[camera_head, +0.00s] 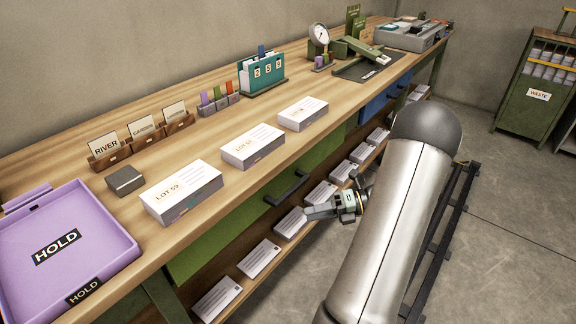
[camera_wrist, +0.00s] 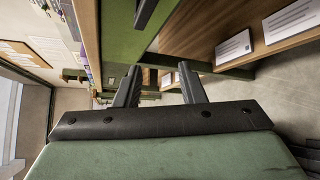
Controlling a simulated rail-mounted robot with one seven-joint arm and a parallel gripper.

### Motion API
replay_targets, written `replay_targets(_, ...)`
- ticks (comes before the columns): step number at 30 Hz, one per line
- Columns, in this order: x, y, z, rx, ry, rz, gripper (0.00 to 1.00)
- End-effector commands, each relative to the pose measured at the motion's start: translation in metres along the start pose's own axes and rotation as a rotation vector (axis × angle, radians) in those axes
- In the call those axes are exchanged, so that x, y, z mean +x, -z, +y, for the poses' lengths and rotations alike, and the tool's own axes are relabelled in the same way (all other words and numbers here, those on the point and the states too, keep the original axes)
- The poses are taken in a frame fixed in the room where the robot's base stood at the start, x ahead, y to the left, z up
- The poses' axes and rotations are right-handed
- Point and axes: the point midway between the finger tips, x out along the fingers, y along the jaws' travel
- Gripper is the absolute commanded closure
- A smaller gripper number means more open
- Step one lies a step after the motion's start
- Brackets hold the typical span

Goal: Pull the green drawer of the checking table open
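The green drawer (camera_head: 226,226) is in the front of the long wooden checking table (camera_head: 222,172), and its front looks flush with the table. Its black bar handle (camera_head: 288,188) stands out from the drawer front. My gripper (camera_head: 308,212) is in front of the table, a little right of and below the handle in the head view. In the wrist view, my gripper (camera_wrist: 160,80) has its two fingers apart with nothing between them. The green drawer front (camera_wrist: 118,35) and handle (camera_wrist: 146,12) show at the top there, apart from the fingertips.
A lower shelf (camera_head: 200,300) with several white paper stacks runs under the drawer. A blue drawer (camera_head: 375,107) is farther right. Lot stacks (camera_head: 182,190) and a purple HOLD tray (camera_head: 110,215) sit on the table top.

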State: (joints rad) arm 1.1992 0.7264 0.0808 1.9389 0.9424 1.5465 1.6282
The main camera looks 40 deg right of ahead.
Motion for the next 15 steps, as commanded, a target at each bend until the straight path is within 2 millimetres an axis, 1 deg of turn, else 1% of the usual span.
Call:
replay_targets(1, -0.033, -0.008, 0.001, 0.12, -0.037, -0.118, 0.64)
replay_targets(3, -0.065, -0.012, -0.007, 0.246, -0.09, -0.237, 0.64)
replay_targets(6, -0.094, -0.013, -0.015, 0.356, -0.149, -0.344, 0.64)
replay_targets(8, -0.103, -0.013, -0.018, 0.39, -0.17, -0.379, 0.64)
replay_targets(10, -0.105, -0.014, -0.02, 0.409, -0.183, -0.395, 0.64)
replay_targets(13, -0.095, -0.018, -0.02, 0.412, -0.185, -0.397, 0.64)
replay_targets(15, -0.084, -0.022, -0.019, 0.412, -0.186, -0.394, 0.64)
